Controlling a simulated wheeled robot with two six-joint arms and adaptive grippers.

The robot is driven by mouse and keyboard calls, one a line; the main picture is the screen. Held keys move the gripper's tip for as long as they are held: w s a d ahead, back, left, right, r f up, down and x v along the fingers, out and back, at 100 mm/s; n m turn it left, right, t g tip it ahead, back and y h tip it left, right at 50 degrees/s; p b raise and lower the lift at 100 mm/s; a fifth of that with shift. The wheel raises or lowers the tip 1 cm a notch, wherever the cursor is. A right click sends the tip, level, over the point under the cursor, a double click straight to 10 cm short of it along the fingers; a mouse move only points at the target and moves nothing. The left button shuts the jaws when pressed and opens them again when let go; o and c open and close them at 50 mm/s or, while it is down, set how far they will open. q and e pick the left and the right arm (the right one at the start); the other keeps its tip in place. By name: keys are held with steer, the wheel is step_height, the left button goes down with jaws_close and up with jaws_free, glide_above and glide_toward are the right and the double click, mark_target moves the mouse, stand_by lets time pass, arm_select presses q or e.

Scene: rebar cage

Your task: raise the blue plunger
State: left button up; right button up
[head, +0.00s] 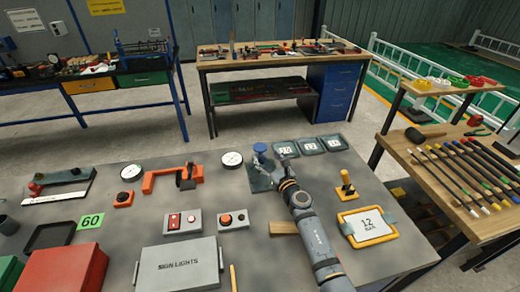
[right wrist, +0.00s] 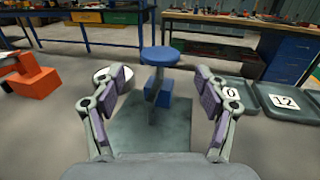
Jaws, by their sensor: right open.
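The blue plunger (head: 260,147) stands upright on a dark square plate (head: 258,183) on the grey table in the head view. In the right wrist view the plunger's round blue top (right wrist: 160,55) sits on a narrow stem above a blue block, on the grey-green plate (right wrist: 150,132). My right gripper (head: 268,164) is close to the plunger in the head view and partly hides it. In the right wrist view its open fingers (right wrist: 161,85) are on either side of the plunger's line, with nothing between the pads. My left gripper is not in view.
Dark numbered pads (head: 310,146) lie just right of the plunger. A white dial (head: 232,159) is at its left. An orange handle (head: 172,178), button boxes (head: 233,219), a yellow-framed sign (head: 366,226) and a yellow-handled lever (head: 346,183) are also on the table.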

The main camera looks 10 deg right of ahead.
mark_target(260, 147)
steer(key=x, duration=0.2)
steer(key=b+x, duration=0.1)
steer(key=x, duration=0.2)
steer(key=shift+w+a+f, duration=0.1)
steer(key=shift+w+f, duration=0.25)
steer(key=shift+w, duration=0.05)
steer(key=shift+w+r+b, duration=0.15)
steer(key=shift+w+b, duration=0.1)
steer(key=shift+b, duration=0.05)
steer(key=shift+w+a+r, duration=0.1)
steer(key=shift+w, duration=0.2)
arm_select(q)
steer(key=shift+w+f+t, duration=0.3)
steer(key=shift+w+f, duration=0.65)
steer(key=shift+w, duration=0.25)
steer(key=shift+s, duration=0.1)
arm_select(e)
steer(key=c, duration=0.4)
jaws_close()
step_height(260, 147, up, 4)
steer(key=p, duration=0.3)
steer(key=shift+p, duration=0.3)
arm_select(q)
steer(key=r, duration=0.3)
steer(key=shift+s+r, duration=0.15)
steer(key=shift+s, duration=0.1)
